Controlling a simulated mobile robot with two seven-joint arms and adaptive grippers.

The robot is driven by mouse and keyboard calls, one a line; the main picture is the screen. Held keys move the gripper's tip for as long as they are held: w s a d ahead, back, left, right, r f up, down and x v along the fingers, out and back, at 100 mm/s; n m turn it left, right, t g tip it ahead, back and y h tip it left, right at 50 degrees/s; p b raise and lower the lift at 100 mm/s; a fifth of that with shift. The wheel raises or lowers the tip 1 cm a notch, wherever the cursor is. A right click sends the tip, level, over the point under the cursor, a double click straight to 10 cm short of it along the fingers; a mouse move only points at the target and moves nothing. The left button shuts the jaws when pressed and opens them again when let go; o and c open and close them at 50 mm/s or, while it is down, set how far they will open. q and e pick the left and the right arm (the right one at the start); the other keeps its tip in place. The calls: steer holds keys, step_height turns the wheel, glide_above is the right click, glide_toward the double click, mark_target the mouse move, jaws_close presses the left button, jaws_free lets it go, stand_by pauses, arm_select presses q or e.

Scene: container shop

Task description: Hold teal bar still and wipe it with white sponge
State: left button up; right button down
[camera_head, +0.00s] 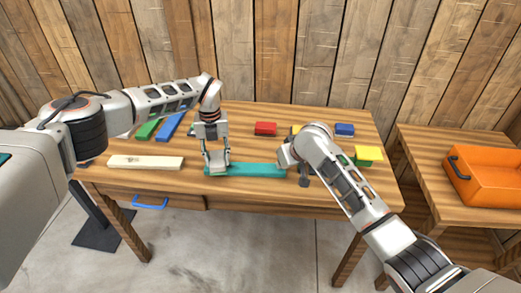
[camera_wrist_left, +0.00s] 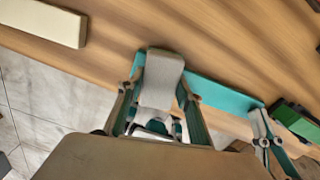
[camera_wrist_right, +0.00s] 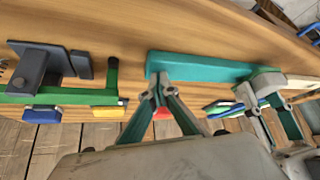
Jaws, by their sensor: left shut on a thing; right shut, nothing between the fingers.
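The teal bar (camera_head: 258,170) lies flat along the front of the table; it also shows in the left wrist view (camera_wrist_left: 225,95) and right wrist view (camera_wrist_right: 200,69). My left gripper (camera_head: 216,160) is shut on a pale block, which looks like the white sponge (camera_wrist_left: 158,78), over the bar's left end. The sponge overlaps the bar in view; exact contact underneath is hidden. My right gripper (camera_wrist_right: 160,84) is shut and empty, its fingertips at the bar's right end, apparently touching it.
A cream bar (camera_head: 146,162) lies to the left. Red (camera_head: 265,129) and blue (camera_head: 345,129) blocks stand behind; a yellow-topped block (camera_head: 368,153) is at right. An orange crate (camera_head: 485,180) sits on the side table.

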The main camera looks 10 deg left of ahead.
mark_target(241, 167)
arm_select(q)
steer(key=shift+a, duration=0.15)
arm_select(e)
steer(key=shift+s+d+f, duration=0.1)
steer(key=shift+s+f, duration=0.05)
steer(key=shift+f, duration=0.15)
arm_select(q)
steer(key=shift+w+d+f, duration=0.1)
steer(key=shift+d+f, duration=0.05)
steer(key=shift+d, duration=2.35)
steer(key=shift+w+d, duration=0.1)
steer(key=shift+d, duration=1.45)
steer(key=shift+r, duration=3.15)
steer(key=shift+w+r, duration=0.1)
steer(key=shift+r, duration=0.05)
arm_select(e)
steer(key=shift+r, duration=0.15)
